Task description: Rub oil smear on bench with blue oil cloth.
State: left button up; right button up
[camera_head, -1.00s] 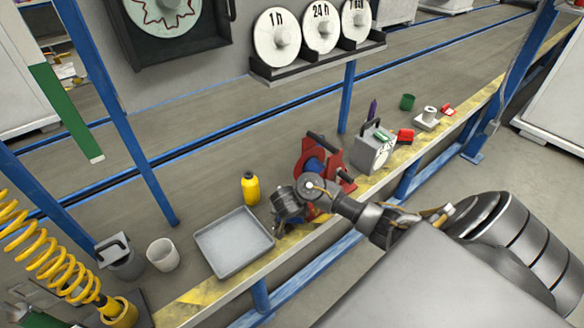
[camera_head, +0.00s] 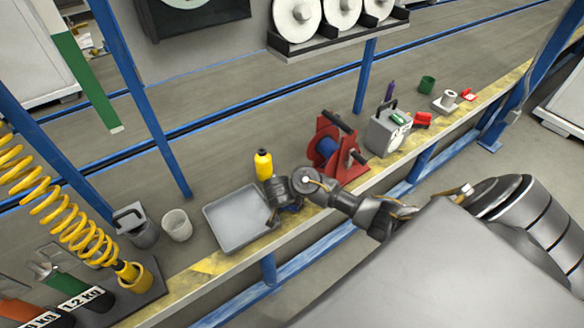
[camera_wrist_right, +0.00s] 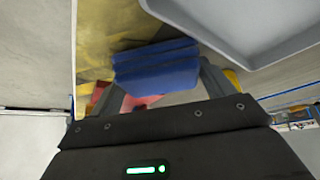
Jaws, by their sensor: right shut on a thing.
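The blue oil cloth (camera_wrist_right: 156,68) is held folded between the fingers of my right gripper (camera_wrist_right: 160,84) in the wrist view. In the head view my right gripper (camera_head: 282,206) is over the bench's front strip, close beside the right edge of the grey tray (camera_head: 211,229). The cloth is over or on the bench (camera_wrist_right: 110,25); I cannot tell whether it touches. I cannot make out the oil smear clearly; the gripper and cloth may cover it. My left gripper is not in view.
A yellow bottle (camera_head: 263,165) stands behind the gripper. A red reel (camera_head: 326,138) and a grey box (camera_head: 381,132) stand to the right. A white cup (camera_head: 177,225) and yellow coiled hose (camera_head: 75,213) are at the left. The bench's front edge runs close below the gripper.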

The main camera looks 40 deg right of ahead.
jog(key=shift+a, duration=0.55)
jog(key=shift+f, duration=0.25)
jog(key=shift+d+f, duration=0.1)
jog(key=shift+d, duration=1.9)
